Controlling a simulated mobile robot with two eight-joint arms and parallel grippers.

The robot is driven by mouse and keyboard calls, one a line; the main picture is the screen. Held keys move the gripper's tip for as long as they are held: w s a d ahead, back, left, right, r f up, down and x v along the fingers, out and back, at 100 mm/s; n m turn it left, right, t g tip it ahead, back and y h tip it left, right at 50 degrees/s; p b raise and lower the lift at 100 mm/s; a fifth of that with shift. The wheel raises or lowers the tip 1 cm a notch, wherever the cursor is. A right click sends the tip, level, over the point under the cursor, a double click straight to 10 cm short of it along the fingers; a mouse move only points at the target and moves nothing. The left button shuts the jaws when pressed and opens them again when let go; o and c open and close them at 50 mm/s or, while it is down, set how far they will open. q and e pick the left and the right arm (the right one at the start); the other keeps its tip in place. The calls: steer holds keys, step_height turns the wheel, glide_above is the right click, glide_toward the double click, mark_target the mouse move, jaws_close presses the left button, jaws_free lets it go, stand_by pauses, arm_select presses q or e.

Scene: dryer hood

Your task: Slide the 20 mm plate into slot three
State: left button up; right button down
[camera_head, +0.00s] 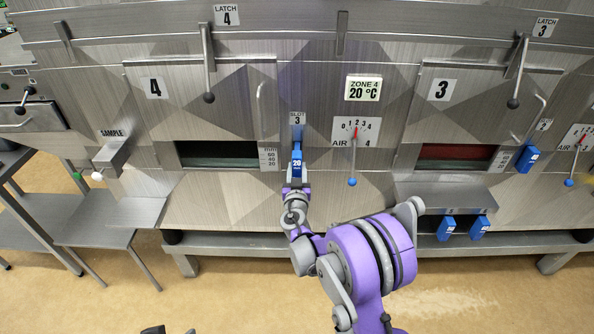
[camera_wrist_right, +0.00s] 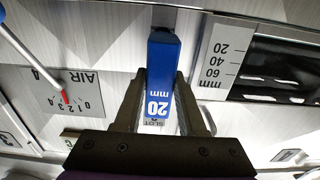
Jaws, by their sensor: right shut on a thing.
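The 20 mm plate (camera_head: 297,158) has a blue handle marked 20. It is upright just below the SLOT 3 label (camera_head: 297,119) on the metal front. My right gripper (camera_head: 296,183) is shut on its handle from below. In the wrist view, the 20 mm plate (camera_wrist_right: 162,60) stands between the two fingers of my right gripper (camera_wrist_right: 160,78), and the SLOT label (camera_wrist_right: 157,122) is partly covered. The slot opening is hidden, so I cannot tell how far the plate is in it. Two dark tips at the bottom edge may be my left gripper (camera_head: 170,331).
The AIR 4 lever (camera_head: 352,160) hangs right of the plate. A door handle (camera_head: 262,108) and a 60-40-20 scale (camera_head: 268,159) are at its left. Other blue-handled plates (camera_head: 446,228) are at the right, by a shelf (camera_head: 440,193). A side table (camera_head: 112,222) stands at left.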

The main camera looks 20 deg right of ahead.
arm_select(q)
steer(key=shift+w+r+p, duration=0.35)
steer(key=shift+r, duration=0.25)
steer(key=shift+w+r+p, duration=0.3)
steer(key=shift+r+p, duration=0.05)
steer(key=shift+r, duration=0.2)
arm_select(e)
steer(key=shift+x, duration=2.3)
steer(key=shift+c, duration=2)
jaws_free()
arm_select(q)
steer(key=shift+s+f+b, duration=0.35)
steer(key=shift+f, duration=0.2)
arm_select(e)
steer(key=v, duration=1.1)
steer(key=shift+d+r, duration=0.1)
